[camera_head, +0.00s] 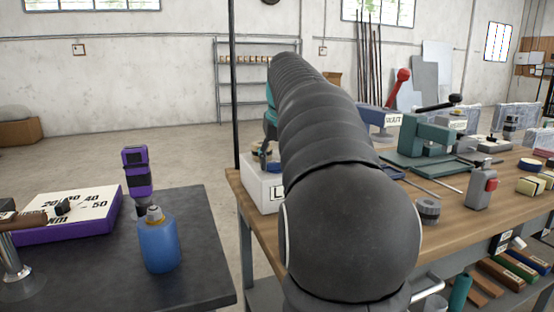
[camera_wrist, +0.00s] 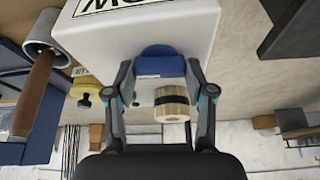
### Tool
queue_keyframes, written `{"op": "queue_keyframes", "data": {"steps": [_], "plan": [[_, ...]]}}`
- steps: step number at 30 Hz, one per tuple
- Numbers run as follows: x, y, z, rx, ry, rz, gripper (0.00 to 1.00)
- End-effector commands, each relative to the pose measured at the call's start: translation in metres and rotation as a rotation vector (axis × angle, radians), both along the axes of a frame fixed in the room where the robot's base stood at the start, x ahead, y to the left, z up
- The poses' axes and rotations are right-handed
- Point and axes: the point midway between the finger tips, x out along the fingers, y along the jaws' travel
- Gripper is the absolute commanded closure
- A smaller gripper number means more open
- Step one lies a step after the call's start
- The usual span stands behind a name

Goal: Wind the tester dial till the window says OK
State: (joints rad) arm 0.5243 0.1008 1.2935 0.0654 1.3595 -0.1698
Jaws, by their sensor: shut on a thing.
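The tester is a white box (camera_head: 262,184) at the left end of the wooden bench, partly hidden behind my arm. It fills the top of the wrist view (camera_wrist: 135,35). Its window (camera_wrist: 118,6) shows upside down there, cut by the frame edge, and appears to read LOW. The blue dial (camera_wrist: 162,66) sits on the box. In the head view my arm hides most of this.
A dark table (camera_head: 200,255) at left holds a blue bottle (camera_head: 158,245), a purple-handled tool (camera_head: 137,172) and a purple-sided gauge (camera_head: 75,225). Bench tools, including a green vise-like fixture (camera_head: 425,140), crowd the right.

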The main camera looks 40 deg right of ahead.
Motion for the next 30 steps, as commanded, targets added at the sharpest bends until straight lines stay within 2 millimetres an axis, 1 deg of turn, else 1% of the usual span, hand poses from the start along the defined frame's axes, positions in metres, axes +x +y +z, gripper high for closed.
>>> {"op": "queue_keyframes", "data": {"steps": [5, 11, 30], "plan": [[0.0005, 0.0007, -0.0002, 0.001, 0.001, -0.061, 0.81], [0.0013, 0.0017, -0.0005, 0.0, 0.002, -0.199, 0.81], [0.0035, 0.0028, -0.0011, 0.0, 0.002, -0.781, 0.81]]}}
